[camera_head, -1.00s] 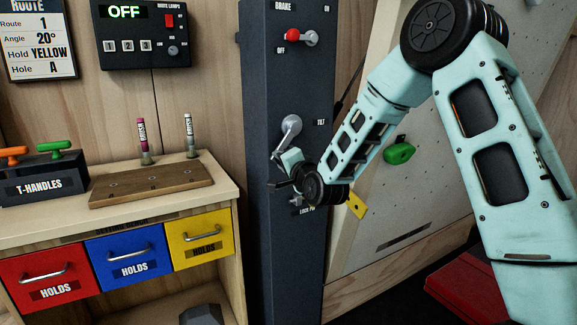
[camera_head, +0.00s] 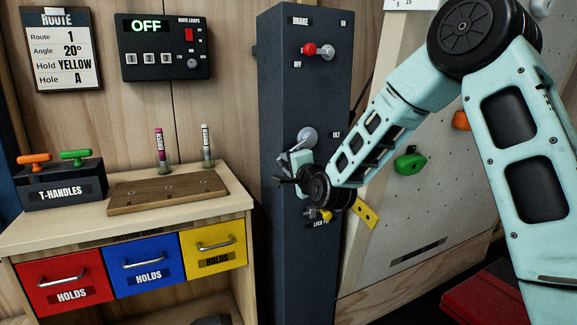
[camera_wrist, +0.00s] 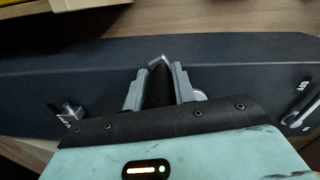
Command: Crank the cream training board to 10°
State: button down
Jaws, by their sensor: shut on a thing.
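The cream training board (camera_head: 412,215) leans at the right, partly hidden by my arm. Beside it stands a dark column (camera_head: 285,100) with a silver tilt crank (camera_head: 307,137). My gripper (camera_head: 292,179) is at the crank's lower end, just below its hub. In the wrist view my gripper (camera_wrist: 159,80) is shut on the dark crank handle (camera_wrist: 158,86), with a silver bend showing beyond the fingertips. The red-knobbed brake lever (camera_head: 311,50) sits above, knob to the left, between the ON and OFF marks. A lock pin (camera_head: 324,214) is below the crank.
The route card (camera_head: 62,50) reads Angle 20°. The lamp box (camera_head: 165,47) shows OFF. A bench with T-handles (camera_head: 60,185), a wooden block (camera_head: 168,192) and coloured drawers stands left. Part of an angle scale (camera_head: 408,4) shows at the top.

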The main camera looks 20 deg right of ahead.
jog(key=shift+d+r, duration=0.1)
jog(key=shift+d, duration=0.15)
jog(key=c, duration=1.1)
grip_release()
jog(key=shift+c, duration=0.2)
jog(key=shift+s, duration=0.15)
jog(key=s+b, duration=1.1)
jog(key=s, duration=0.6)
jog(key=shift+d+r, duration=0.15)
jog(key=shift+d, duration=0.1)
